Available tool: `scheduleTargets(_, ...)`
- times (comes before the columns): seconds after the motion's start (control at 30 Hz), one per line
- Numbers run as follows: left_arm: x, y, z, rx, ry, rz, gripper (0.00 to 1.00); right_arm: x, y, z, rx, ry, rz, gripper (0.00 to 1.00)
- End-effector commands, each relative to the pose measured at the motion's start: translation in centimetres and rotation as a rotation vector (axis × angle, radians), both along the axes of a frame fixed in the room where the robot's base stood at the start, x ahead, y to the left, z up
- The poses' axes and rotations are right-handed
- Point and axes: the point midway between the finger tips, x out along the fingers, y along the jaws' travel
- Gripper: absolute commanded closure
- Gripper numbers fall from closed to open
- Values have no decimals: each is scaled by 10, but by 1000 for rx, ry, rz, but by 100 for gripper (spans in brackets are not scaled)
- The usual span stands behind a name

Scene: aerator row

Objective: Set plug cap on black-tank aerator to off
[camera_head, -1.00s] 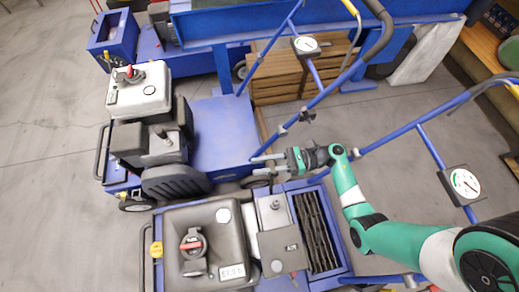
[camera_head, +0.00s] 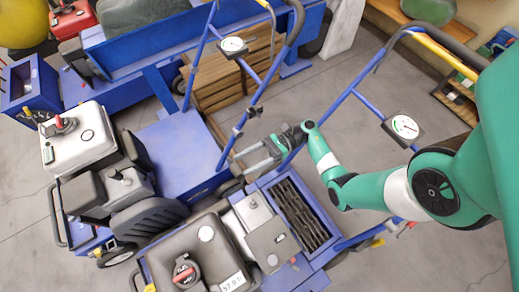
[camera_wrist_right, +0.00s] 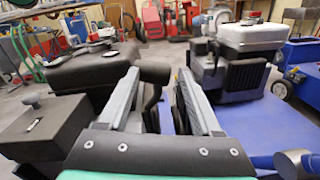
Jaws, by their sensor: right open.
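The black-tank aerator's dark tank (camera_head: 215,237) is at the bottom centre of the head view, partly cut off by the lower edge. A round dark knob with a red bar (camera_head: 185,272) sits on the tank. I cannot tell which part is the plug cap. The dark tank (camera_wrist_right: 88,68) also shows at the left in the right wrist view. My right gripper (camera_head: 238,160) is open and empty, behind the black-tank engine and close to the blue handlebars. Its two fingers (camera_wrist_right: 158,85) stand apart in the wrist view. My left gripper is not in view.
A white-tank aerator (camera_head: 78,138) stands to the left, with a red knob on its tank. Blue handlebars with dial gauges (camera_head: 233,45) (camera_head: 405,127) rise around my right arm. A wooden crate (camera_head: 225,82) stands behind. Grey floor is free at the left.

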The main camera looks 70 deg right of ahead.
Motion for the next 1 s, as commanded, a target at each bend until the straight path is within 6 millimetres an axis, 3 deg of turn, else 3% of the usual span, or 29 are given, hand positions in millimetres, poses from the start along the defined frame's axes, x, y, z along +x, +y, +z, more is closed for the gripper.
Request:
scheduleTargets(0.1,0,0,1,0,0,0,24,-18,-21,0,-2,0,-6,34)
scheduleTargets(0.3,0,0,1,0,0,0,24,-33,-34,-1,-2,0,-1,34)
scheduleTargets(0.87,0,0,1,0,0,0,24,-33,-34,-1,-1,0,1,34)
scheduleTargets(1.0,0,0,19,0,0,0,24,-24,-18,21,-12,-6,68,34)
